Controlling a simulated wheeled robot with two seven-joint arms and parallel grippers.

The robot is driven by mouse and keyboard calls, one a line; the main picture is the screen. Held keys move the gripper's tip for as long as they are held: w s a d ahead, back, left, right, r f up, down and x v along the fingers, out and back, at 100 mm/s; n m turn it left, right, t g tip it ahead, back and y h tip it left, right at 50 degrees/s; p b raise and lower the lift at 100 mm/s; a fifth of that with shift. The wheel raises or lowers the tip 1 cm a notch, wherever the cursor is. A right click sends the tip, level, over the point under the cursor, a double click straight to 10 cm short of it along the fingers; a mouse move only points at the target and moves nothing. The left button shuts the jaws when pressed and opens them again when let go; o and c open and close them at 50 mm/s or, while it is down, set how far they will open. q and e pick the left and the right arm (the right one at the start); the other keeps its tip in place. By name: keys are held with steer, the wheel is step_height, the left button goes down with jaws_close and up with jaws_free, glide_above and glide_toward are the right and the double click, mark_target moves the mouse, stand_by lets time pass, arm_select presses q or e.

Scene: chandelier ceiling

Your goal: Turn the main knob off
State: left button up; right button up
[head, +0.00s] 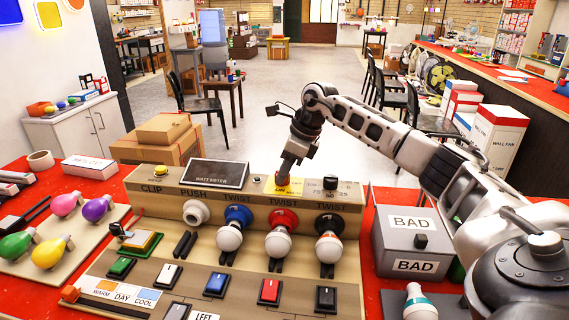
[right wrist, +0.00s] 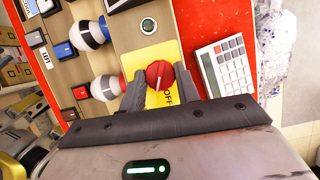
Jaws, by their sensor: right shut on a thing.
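The main knob (right wrist: 159,74) is red and round with a pale pointer line, on a yellow plate (right wrist: 163,98) marked OFF. It shows in the right wrist view between the two fingers of my right gripper (right wrist: 159,82), which is shut on it. My left gripper is not in view.
A dark watt meter screen (head: 215,173) lies left of my gripper and a black knob (head: 330,183) right of it. Bulbs (head: 278,243) stand in sockets in front. A grey BAD box (head: 412,240) is at the right. A calculator (right wrist: 224,70) lies near the panel.

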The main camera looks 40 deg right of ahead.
steer(key=n+g+y+p, duration=0.1)
steer(key=n, duration=0.3)
steer(key=shift+w+d+n, duration=0.1)
steer(key=shift+n, duration=0.3)
steer(key=shift+g, duration=0.3)
steer(key=o, duration=1)
steer(key=shift+r, duration=0.1)
steer(key=v, duration=1.5)
steer(key=shift+d+r, duration=0.2)
steer(key=shift+r, duration=0.15)
